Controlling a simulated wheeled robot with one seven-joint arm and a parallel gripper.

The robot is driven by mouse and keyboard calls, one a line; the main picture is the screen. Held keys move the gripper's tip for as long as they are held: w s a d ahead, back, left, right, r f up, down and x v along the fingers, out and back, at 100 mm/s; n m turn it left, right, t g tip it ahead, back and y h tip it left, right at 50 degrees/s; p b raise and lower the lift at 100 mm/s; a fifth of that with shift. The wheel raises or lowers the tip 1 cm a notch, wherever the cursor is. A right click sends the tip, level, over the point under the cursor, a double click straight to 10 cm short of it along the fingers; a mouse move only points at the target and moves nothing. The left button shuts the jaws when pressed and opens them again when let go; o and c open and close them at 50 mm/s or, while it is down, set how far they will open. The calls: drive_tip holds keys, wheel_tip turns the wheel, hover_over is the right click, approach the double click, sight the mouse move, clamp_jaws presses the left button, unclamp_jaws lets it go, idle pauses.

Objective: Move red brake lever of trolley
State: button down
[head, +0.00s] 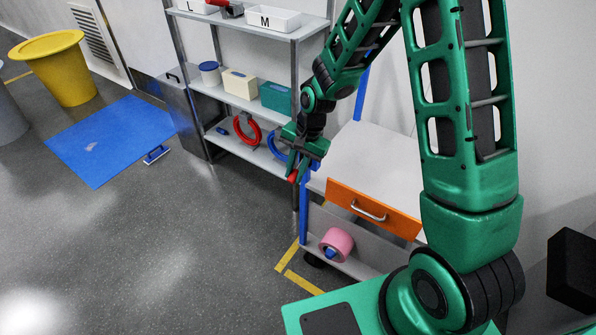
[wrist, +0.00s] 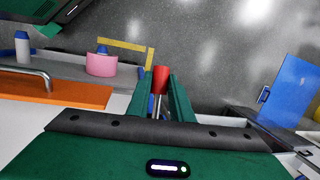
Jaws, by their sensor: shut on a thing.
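The red brake lever (wrist: 160,79) shows in the wrist view as a red grip on a metal rod, between the two green fingers of my gripper (wrist: 161,95). The fingers are shut on it. In the head view my gripper (head: 298,168) is at the left front corner of the trolley (head: 365,150), and the red lever tip (head: 293,177) shows just below the fingers. The trolley has a white top, blue posts and an orange drawer front (head: 374,208) with a metal handle. Most of the lever's rod is hidden by my gripper.
A pink roll (head: 337,243) lies on the trolley's lower shelf. A grey shelf rack (head: 240,100) with boxes and rings stands close behind my gripper. A blue mat (head: 110,137) and a yellow bin (head: 62,70) are at the left. The floor in front is clear.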

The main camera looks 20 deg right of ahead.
drive_tip(key=c, duration=1.6)
unclamp_jaws()
drive_tip(key=shift+o, duration=0.2)
drive_tip(key=v, duration=1)
drive_tip(key=shift+r, duration=0.4)
drive_tip(key=shift+d, duration=0.1)
